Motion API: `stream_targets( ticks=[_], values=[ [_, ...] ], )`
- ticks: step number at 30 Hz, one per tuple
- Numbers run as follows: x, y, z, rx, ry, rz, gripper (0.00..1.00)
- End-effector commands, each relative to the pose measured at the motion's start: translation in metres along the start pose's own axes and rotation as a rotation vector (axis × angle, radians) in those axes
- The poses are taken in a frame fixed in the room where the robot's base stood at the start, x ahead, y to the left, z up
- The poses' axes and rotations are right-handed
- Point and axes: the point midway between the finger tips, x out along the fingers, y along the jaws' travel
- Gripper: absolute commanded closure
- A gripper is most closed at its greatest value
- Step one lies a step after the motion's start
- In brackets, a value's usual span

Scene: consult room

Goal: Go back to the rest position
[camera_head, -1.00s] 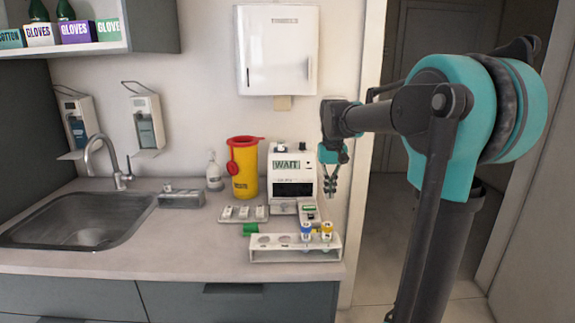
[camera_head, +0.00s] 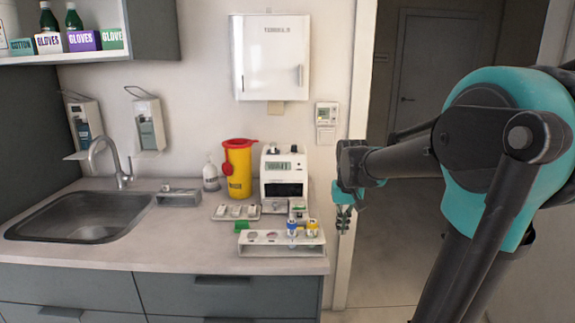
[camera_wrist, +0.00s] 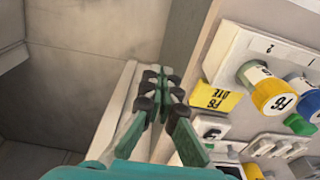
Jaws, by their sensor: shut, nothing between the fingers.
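My gripper (camera_head: 343,218) hangs just off the right end of the counter, with empty fingers pointing down. In the wrist view its green and black fingers (camera_wrist: 158,92) are together, with floor and the counter's side beyond them. The white tube rack (camera_head: 262,251) stands at the counter's front right, to the left of my gripper and apart from it. It holds a blue-capped tube (camera_head: 292,227) and a yellow-capped tube (camera_head: 312,228). The wrist view shows the rack (camera_wrist: 231,52), the yellow cap (camera_wrist: 273,96) and the blue cap (camera_wrist: 304,88) on the right.
A white analyser (camera_head: 284,168), a yellow bin (camera_head: 238,170) and a small tray (camera_head: 222,213) stand behind the rack. A green cap (camera_head: 241,227) lies near the rack's left end. The sink (camera_head: 85,218) is at left. A doorway with open floor (camera_head: 385,260) is at right.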

Motion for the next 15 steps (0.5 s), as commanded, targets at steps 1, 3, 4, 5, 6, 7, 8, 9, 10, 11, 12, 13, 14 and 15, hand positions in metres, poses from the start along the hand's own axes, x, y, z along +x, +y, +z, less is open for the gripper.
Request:
stream_targets(
  ticks=[1, 3, 4, 5, 6, 7, 8, 9, 10, 11, 12, 13, 14, 15],
  values=[
    [0.011, 0.003, 0.014, 0.001, 0.018, -0.001, 1.00],
    [0.026, 0.006, 0.033, 0.002, 0.046, -0.001, 1.00],
    [0.033, 0.008, 0.042, 0.002, 0.060, -0.002, 1.00],
    [0.041, 0.010, 0.053, 0.003, 0.076, -0.002, 1.00],
    [0.053, 0.013, 0.069, 0.003, 0.097, -0.002, 1.00],
    [0.062, 0.014, 0.081, 0.003, 0.116, -0.001, 1.00],
    [0.071, 0.016, 0.094, 0.002, 0.133, -0.001, 1.00],
    [0.083, 0.018, 0.111, 0.002, 0.157, 0.000, 1.00],
    [0.091, 0.020, 0.123, 0.002, 0.173, 0.000, 1.00],
    [0.098, 0.021, 0.133, 0.002, 0.188, 0.001, 1.00],
    [0.105, 0.022, 0.145, 0.002, 0.205, 0.002, 1.00],
    [0.110, 0.023, 0.153, 0.003, 0.216, 0.002, 1.00],
    [0.115, 0.024, 0.160, 0.002, 0.225, 0.003, 1.00],
    [0.119, 0.024, 0.167, 0.002, 0.236, 0.003, 1.00]
  ],
)
